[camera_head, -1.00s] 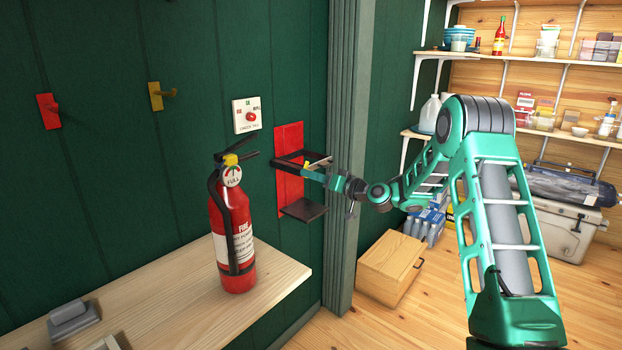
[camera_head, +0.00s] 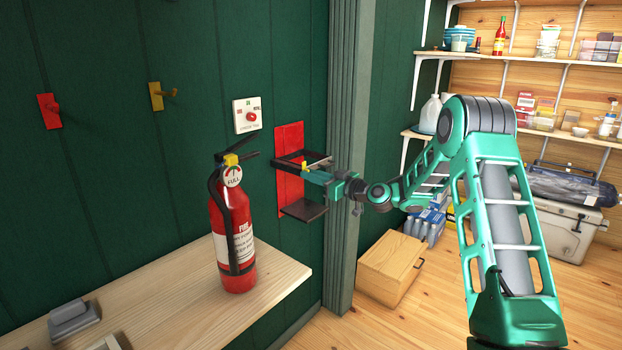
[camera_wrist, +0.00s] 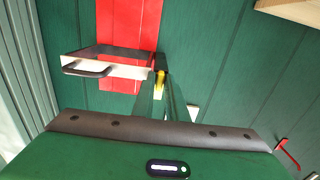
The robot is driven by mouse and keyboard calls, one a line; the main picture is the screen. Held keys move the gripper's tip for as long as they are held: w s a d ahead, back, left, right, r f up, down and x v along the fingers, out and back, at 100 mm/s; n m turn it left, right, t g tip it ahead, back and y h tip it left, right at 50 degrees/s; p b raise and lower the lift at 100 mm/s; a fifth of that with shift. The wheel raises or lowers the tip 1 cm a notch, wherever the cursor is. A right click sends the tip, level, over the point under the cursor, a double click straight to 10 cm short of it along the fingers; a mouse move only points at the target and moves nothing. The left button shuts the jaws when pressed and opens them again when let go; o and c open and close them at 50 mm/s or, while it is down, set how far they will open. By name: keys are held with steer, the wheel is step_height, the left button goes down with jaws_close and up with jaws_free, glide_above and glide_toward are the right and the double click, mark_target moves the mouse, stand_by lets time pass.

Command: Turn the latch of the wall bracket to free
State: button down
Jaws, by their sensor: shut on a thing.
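The wall bracket is a red plate (camera_head: 289,190) on the green wall with a black frame (camera_head: 290,155) at its upper part and a black shelf (camera_head: 304,209) below. Its yellow latch (camera_head: 305,165) sits at the frame's front. My gripper (camera_head: 308,169) is at the latch, shut on it. In the wrist view the yellow latch (camera_wrist: 159,81) lies between the fingertips of my gripper (camera_wrist: 162,88), beside the bracket's frame (camera_wrist: 105,62). The fingers hide part of the latch.
A red fire extinguisher (camera_head: 233,230) stands on a wooden counter (camera_head: 280,275) left of the bracket. A door-post trim (camera_head: 349,150) is close to the bracket's right.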

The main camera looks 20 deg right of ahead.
steer(key=shift+d+f, duration=0.15)
steer(key=shift+f, duration=0.25)
steer(key=c, duration=1.9)
jaws_free()
steer(key=shift+o, duration=0.2)
steer(key=shift+r, duration=0.2)
steer(key=v, duration=1)
steer(key=shift+s+d, duration=0.15)
steer(key=shift+s, duration=0.05)
